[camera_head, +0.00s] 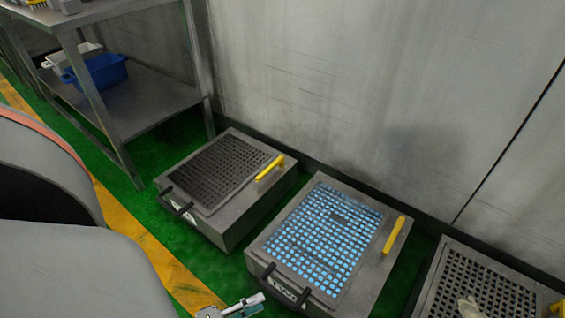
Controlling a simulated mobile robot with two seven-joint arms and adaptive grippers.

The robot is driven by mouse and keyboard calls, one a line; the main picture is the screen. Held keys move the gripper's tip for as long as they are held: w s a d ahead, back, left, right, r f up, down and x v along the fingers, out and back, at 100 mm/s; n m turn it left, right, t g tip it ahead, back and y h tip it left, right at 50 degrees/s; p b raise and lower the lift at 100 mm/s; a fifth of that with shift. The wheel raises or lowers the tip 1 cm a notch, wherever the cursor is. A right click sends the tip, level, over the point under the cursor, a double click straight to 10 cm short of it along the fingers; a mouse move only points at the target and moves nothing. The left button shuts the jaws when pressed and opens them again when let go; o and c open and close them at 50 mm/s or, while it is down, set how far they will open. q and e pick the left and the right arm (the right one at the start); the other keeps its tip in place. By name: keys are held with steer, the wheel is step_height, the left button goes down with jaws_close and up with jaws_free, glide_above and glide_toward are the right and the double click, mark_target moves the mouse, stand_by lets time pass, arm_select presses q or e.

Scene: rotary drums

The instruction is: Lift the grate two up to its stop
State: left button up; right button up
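Grate two (318,230) is the perforated plate on the middle metal box, whose front label (285,291) seems to read "TWO". Bright blue shows through its holes. The grate lies flat and down on the box. A dark handle (290,288) sits at its near edge, and a yellow bar (393,235) stands at its right side. My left gripper (250,303) is at the bottom edge, left of and close to the dark handle. It is partly cut off and holds nothing I can see; whether its fingers are apart is unclear. My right gripper is not seen.
A similar box with a dark grate (216,170) stands to the left, and another grate (482,285) to the right carries a small pale thing (468,306). A grey wall (390,100) is behind. A metal shelf (150,105) holds a blue bin (98,72).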

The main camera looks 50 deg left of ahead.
mark_target(277, 294)
arm_select(q)
steer(key=b+x, duration=0.1)
steer(key=x, duration=0.5)
steer(key=shift+w+d, duration=0.1)
steer(key=shift+w, duration=0.15)
steer(key=shift+w+d, duration=0.1)
steer(key=shift+w, duration=0.55)
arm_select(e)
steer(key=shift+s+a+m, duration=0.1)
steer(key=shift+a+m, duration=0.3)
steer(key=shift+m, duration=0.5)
arm_select(q)
jaws_close()
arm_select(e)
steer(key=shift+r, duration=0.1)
